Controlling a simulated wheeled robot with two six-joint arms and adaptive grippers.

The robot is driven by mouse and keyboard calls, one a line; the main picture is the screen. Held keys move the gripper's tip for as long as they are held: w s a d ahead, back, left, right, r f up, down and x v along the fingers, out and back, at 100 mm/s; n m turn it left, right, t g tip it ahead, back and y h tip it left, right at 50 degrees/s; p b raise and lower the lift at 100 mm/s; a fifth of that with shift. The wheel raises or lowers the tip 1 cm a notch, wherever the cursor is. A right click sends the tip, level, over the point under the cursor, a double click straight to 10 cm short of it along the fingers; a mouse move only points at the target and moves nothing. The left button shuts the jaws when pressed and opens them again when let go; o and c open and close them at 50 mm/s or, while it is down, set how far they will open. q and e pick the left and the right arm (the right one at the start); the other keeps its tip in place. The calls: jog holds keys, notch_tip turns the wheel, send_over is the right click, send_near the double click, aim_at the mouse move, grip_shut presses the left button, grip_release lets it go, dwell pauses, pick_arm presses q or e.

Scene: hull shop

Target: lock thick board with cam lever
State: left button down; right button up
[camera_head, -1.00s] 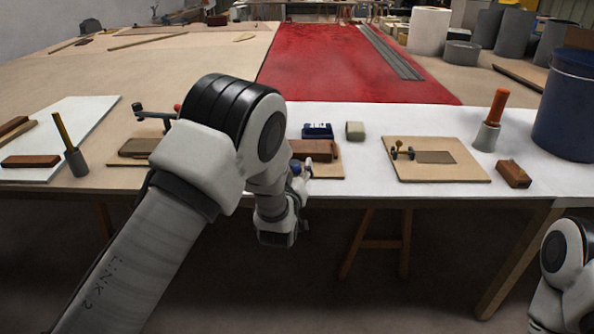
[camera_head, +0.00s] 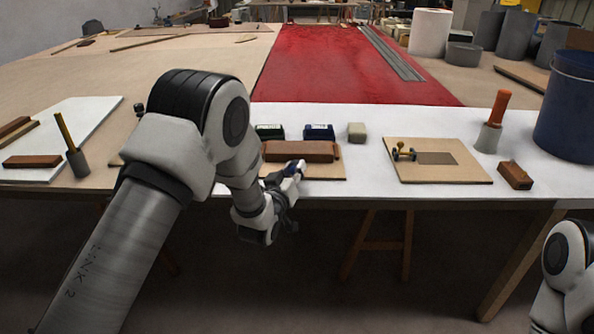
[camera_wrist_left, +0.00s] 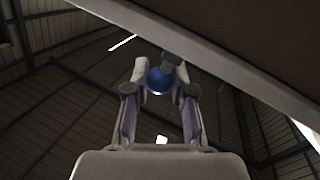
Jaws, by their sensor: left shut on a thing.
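A brown thick board (camera_head: 300,151) lies on a tan base plate (camera_head: 330,171) near the front edge of the table. My left gripper (camera_head: 293,171) is at the plate's front, just below the board in the picture. It is shut on the blue ball knob (camera_wrist_left: 159,80) of the cam lever. In the left wrist view the knob sits between the two fingertips, with a short grey stem (camera_wrist_left: 172,60) above it. My left arm hides the left end of the plate. How far the cam has turned cannot be seen. My right gripper is out of view.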

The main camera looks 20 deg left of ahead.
pick_arm(q)
jog(key=a+m+h, duration=0.1)
jog(key=h, duration=0.1)
jog(key=a+m+h, duration=0.1)
jog(key=m+h, duration=0.1)
jog(key=h, duration=0.1)
jog(key=shift+a+r+g, duration=0.1)
jog(key=shift+a+g, duration=0.1)
jog(key=shift+g, duration=0.2)
jog(key=shift+w+a+m+g+h+p, duration=0.15)
jog(key=shift+a+m+g+h+p, duration=0.15)
jog(key=shift+m+g+h, duration=0.35)
jog(key=shift+w+a+m+g+h+p, duration=0.15)
jog(key=shift+a+m+g+h, duration=0.2)
jog(key=shift+m+h, duration=0.6)
jog(key=shift+w+a+m+g+h+p, duration=0.15)
jog(key=shift+a+m+g+h+p, duration=0.25)
jog(key=shift+h, duration=0.7)
jog(key=c, duration=1)
grip_release()
jog(key=shift+o, duration=0.2)
